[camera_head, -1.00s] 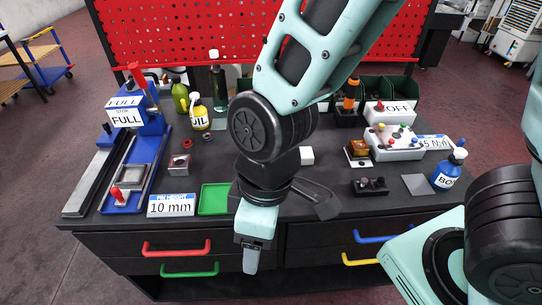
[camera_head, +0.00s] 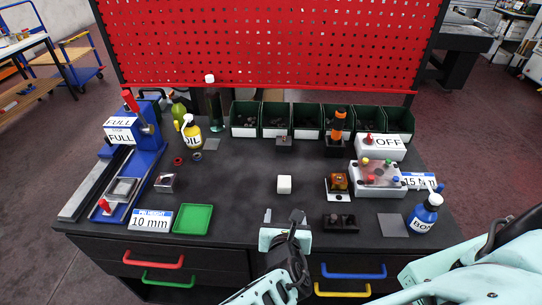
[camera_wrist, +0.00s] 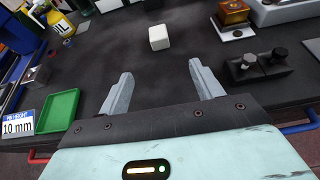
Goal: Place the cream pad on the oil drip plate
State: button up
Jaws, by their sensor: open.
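The cream pad looks to be the small off-white block (camera_head: 284,184) alone on the dark table in front of my gripper; the wrist view shows it (camera_wrist: 158,38) beyond the fingertips. My gripper (camera_head: 283,218) is open and empty at the table's front edge, its fingers apart in the wrist view (camera_wrist: 161,72), not touching the block. A flat grey plate (camera_head: 212,144) lies just right of the yellow OIL bottle (camera_head: 192,137) at the back left; it seems to be the oil drip plate. Nothing is seen on it.
A green tray (camera_head: 193,219) and the 10 mm sign (camera_head: 151,221) stand at front left. An amber block (camera_head: 338,181) and a black fixture (camera_head: 340,221) stand right of the pad. Another grey plate (camera_head: 392,225) lies near a blue bottle (camera_head: 424,214). The table between block and OIL bottle is mostly clear.

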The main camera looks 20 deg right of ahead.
jog(key=b, duration=0.2)
send_near(284, 184)
jog(key=x, duration=0.3)
jog(key=shift+d+f, duration=0.1)
jog(key=shift+f, duration=0.1)
jog(key=shift+b+x, duration=0.3)
jog(key=shift+x, duration=2.65)
jog(key=shift+r, duration=0.25)
jog(key=c, duration=1.1)
jog(key=shift+c, duration=0.2)
